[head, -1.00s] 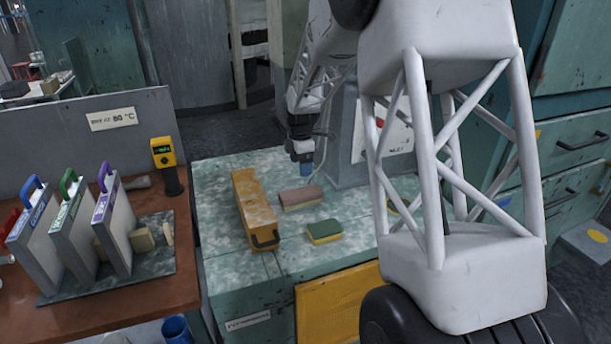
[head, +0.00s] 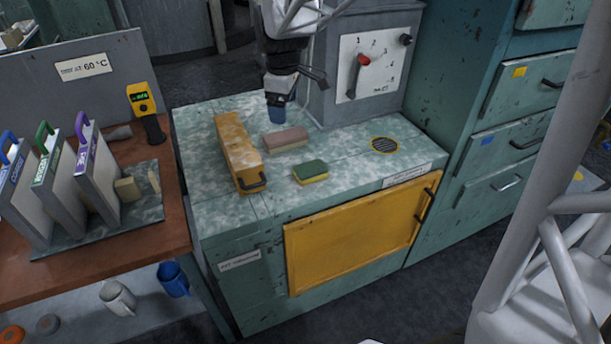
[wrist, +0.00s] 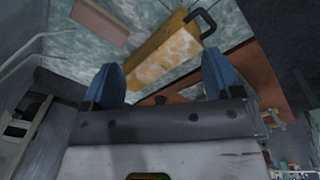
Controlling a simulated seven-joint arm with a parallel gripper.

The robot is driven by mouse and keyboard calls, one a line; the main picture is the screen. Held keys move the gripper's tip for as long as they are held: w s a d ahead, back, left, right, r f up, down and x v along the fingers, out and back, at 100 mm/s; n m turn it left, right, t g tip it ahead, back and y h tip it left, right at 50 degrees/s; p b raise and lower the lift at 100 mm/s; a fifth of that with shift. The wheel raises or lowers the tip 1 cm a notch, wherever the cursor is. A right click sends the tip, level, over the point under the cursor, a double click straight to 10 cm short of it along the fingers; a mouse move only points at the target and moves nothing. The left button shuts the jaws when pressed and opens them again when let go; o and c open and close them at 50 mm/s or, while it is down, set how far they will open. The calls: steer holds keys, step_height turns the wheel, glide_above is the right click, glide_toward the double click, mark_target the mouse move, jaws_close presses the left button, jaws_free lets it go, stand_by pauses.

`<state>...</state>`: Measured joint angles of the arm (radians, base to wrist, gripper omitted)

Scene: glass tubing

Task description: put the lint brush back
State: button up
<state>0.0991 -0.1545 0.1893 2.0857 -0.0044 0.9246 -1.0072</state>
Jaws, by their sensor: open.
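No object here is plainly a lint brush. A dull pink-brown block (head: 286,139) lies on the mottled green counter (head: 200,195), with a green-and-yellow sponge (head: 311,172) in front of it. A long worn yellow box (head: 237,146) with a dark end handle lies left of both. My gripper (head: 280,98) is over the counter's back part, behind the block in the head view, apart from it. In the wrist view its blue fingers (wrist: 160,82) are spread with nothing between them. The pink-brown block (wrist: 100,20) and yellow box (wrist: 168,48) show beyond them.
A grey cabinet with a red-handled dial (head: 372,65) stands behind the counter. On the brown bench (head: 120,256) are several upright panels with coloured handles and a yellow meter (head: 145,105).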

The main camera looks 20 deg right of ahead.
steer(key=s+a+m, duration=0.1)
steer(key=s+m, duration=0.2)
steer(key=s, duration=0.6)
steer(key=s+a+m+t, duration=0.1)
steer(key=s+m, duration=0.3)
steer(key=s, duration=0.6)
steer(key=s+a+m, duration=0.3)
steer(key=s, duration=0.6)
steer(key=shift+s+a+r+m, duration=0.2)
steer(key=shift+s+r+m, duration=0.05)
steer(key=shift+r+m, duration=0.05)
